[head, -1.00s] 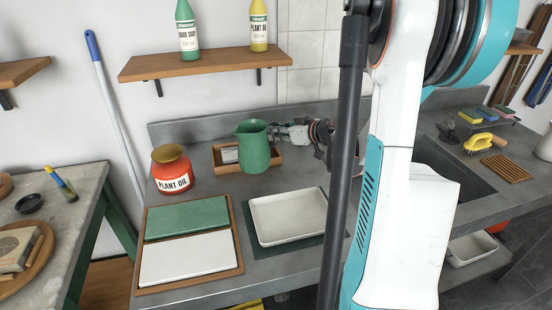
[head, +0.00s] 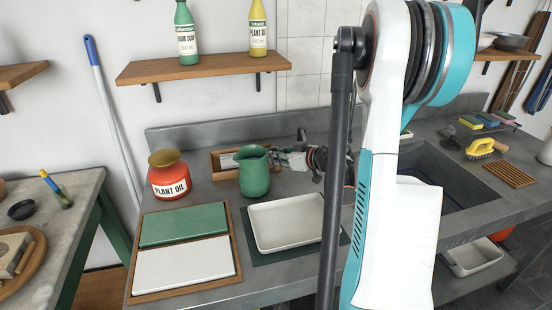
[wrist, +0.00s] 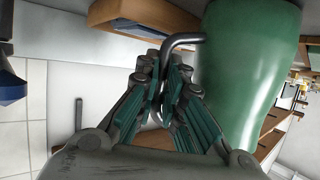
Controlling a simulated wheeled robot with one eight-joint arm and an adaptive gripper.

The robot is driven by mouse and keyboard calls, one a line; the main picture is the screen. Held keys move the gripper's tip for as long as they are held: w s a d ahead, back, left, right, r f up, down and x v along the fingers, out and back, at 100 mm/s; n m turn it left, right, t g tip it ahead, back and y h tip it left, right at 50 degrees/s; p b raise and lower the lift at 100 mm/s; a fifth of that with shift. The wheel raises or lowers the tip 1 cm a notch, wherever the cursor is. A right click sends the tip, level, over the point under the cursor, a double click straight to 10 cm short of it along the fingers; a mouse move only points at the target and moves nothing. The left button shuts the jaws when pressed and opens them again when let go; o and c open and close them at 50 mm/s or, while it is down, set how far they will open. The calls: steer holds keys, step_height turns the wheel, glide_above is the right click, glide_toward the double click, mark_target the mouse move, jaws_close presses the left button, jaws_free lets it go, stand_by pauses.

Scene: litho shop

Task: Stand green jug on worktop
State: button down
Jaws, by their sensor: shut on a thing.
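The green jug (head: 254,174) is upright over the grey worktop (head: 200,205), in front of a small wooden box. Its base looks at or very near the worktop; I cannot tell for certain whether it touches. My gripper (head: 285,160) reaches in from the right of the jug in the head view. In the wrist view, the jug (wrist: 252,75) fills the right side. My gripper (wrist: 160,95) is shut there on a grey bent bar that looks like the jug's handle. The fingers partly hide the bar.
A red plant oil jar (head: 170,182) stands left of the jug. The wooden box (head: 222,168) is close behind it. A white tray (head: 285,225) and a wooden-framed board with green and white panels (head: 238,262) lie in front. The sink (head: 440,180) is at right.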

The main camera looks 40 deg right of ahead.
steer(key=shift+f, duration=0.1)
steer(key=c, duration=1.7)
jaws_free()
steer(key=shift+s+r, duration=0.15)
steer(key=shift+r, duration=0.05)
steer(key=p+v, duration=0.3)
steer(key=v, duration=0.8)
steer(key=shift+s+r, duration=0.1)
steer(key=shift+s, duration=0.25)
